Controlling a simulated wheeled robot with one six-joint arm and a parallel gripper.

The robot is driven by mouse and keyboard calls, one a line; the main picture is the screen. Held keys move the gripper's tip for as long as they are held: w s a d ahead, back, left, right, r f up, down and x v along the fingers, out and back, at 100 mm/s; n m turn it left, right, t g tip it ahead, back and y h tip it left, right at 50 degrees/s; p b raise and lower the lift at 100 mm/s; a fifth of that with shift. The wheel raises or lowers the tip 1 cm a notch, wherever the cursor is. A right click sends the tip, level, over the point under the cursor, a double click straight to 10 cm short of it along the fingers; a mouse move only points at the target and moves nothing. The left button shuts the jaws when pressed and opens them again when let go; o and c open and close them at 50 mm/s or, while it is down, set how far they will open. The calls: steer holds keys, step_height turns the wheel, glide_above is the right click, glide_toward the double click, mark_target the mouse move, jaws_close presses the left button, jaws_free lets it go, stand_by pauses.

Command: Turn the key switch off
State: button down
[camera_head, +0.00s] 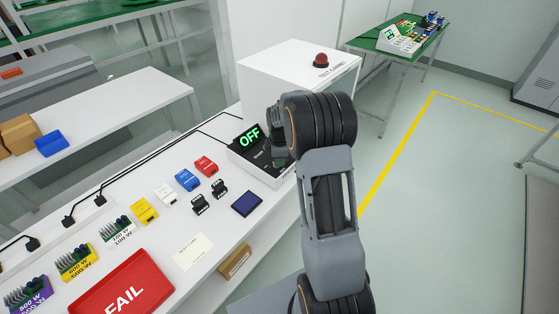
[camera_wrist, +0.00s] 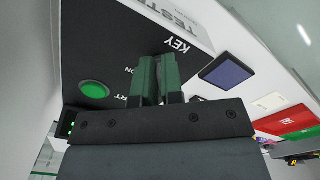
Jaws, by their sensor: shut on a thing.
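The tester's control panel (camera_head: 238,154) is a black-topped box at the back of the white bench, and its display (camera_head: 248,137) reads "OFF" in green. In the wrist view the panel (camera_wrist: 100,45) carries the printed label "KEY", with part of "ON" beside the fingers. My gripper (camera_wrist: 158,75) is down at the panel beside that label, its two green-tinted fingers shut on the key, which they hide. In the head view my arm covers most of the panel's right part. A round green button (camera_wrist: 94,89) is left of the fingers.
A white tester cabinet (camera_head: 290,85) with a red button (camera_head: 321,59) stands right behind the panel. A dark blue square pad (camera_head: 246,203), small coloured blocks and a red FAIL tray (camera_head: 122,284) lie on the bench. The floor to the right is open.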

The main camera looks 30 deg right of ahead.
stand_by(0.4)
steer(key=c, duration=1.3)
jaws_free()
steer(key=shift+o, duration=0.2)
steer(key=shift+r, duration=0.1)
step_height(320, 180, up, 14)
